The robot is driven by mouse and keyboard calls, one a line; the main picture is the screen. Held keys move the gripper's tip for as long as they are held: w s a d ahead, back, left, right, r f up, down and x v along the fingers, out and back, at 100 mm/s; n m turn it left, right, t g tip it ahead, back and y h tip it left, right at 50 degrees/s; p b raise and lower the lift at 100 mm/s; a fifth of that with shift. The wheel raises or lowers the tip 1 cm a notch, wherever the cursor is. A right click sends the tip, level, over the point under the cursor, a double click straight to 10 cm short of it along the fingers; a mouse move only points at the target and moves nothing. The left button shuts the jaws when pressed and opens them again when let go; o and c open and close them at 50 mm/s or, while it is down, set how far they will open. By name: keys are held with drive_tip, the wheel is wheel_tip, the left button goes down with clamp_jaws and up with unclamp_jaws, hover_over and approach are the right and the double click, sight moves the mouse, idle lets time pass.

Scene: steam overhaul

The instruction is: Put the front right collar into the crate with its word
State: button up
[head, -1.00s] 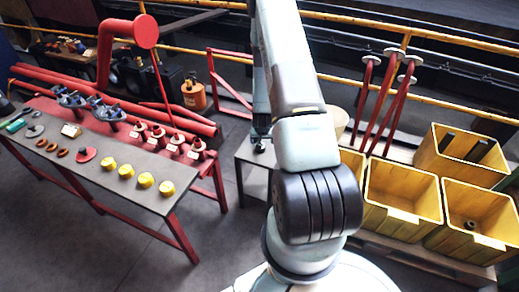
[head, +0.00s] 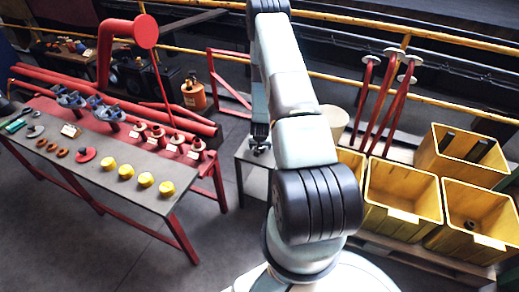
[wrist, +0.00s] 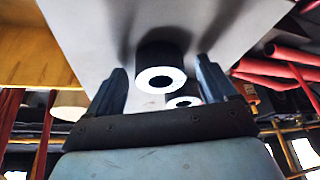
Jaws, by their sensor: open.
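A dark collar (wrist: 160,68) with a pale ring-shaped end face shows in the wrist view against a grey tabletop (wrist: 95,30). A second collar (wrist: 185,98) shows partly behind it. I cannot tell which is the front right one. My gripper (wrist: 161,78) is open, with one finger on each side of the nearer collar in the picture; no grip shows. In the head view my gripper (head: 258,146) is low over the small grey table (head: 243,180), and the collars there are hidden. Yellow crates (head: 402,190) stand at the right; their pale labels are too small to read.
One crate (head: 478,238) holds a small round part (head: 470,224); another (head: 460,172) holds dark bars. A long red-legged bench (head: 125,192) at left carries yellow, red and blue parts. Red posts (head: 385,105) stand behind the crates. Open floor lies between bench and small table.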

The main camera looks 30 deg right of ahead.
drive_tip(key=shift+c, duration=0.3)
clamp_jaws()
idle(0.5)
drive_tip(key=shift+r, duration=0.1)
